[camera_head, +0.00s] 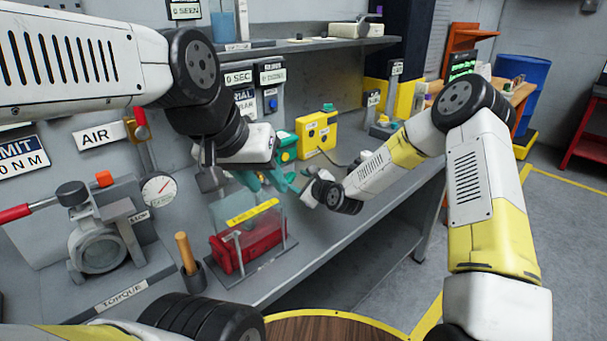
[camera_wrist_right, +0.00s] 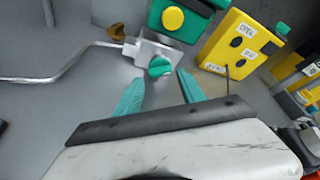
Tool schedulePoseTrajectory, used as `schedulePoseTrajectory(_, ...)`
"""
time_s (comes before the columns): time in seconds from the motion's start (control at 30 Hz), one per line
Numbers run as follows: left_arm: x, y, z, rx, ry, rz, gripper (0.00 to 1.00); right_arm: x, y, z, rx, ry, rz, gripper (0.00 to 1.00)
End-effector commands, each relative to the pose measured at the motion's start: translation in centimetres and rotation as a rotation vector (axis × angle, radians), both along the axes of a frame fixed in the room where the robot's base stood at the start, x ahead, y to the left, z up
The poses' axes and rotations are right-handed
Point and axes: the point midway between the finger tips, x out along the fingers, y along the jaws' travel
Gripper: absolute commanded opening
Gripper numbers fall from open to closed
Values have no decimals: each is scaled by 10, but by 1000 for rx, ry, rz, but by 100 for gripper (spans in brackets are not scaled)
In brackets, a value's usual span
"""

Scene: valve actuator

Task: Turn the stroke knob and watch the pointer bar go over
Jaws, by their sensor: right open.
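A green housing (camera_wrist_right: 172,35) with a round yellow knob (camera_wrist_right: 172,18) stands on the bench, also seen as a green unit (camera_head: 287,143) in the head view. A small teal knob (camera_wrist_right: 160,66) sits on a metal block (camera_wrist_right: 152,50) just in front of it. My right gripper (camera_wrist_right: 160,90) is open, its teal fingers reaching toward this teal knob with a gap between them. I cannot tell which knob is the stroke knob, and no pointer bar can be made out. My left gripper (camera_head: 250,172) hangs over the bench beside the right one; its fingers are partly hidden.
A yellow box (camera_head: 317,132) with labels stands beside the green unit; it also shows in the right wrist view (camera_wrist_right: 240,42). A bent metal rod (camera_wrist_right: 60,68) runs left from the block. A clear cover over a red box (camera_head: 248,245) stands in front of the left gripper.

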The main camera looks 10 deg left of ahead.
Motion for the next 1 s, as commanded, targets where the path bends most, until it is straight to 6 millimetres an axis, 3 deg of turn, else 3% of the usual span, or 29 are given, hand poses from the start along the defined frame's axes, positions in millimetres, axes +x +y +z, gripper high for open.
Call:
schedulePoseTrajectory(0.23, 0, 0, 0, 0, 0, 0, 36, 24, 20, -10, -2, -1, 1, 47)
schedulePoseTrajectory(0.6, 0, 0, 0, 0, 0, 0, 36, 30, 24, -13, -3, -1, 1, 47)
schedulePoseTrajectory(0.83, 0, 0, 0, 0, 0, 0, 36, 29, 24, -13, -3, 0, 2, 2)
schedulePoseTrajectory(1.0, 0, 0, 0, 0, 0, 0, 36, 28, 24, -13, -23, -26, 3, 0)
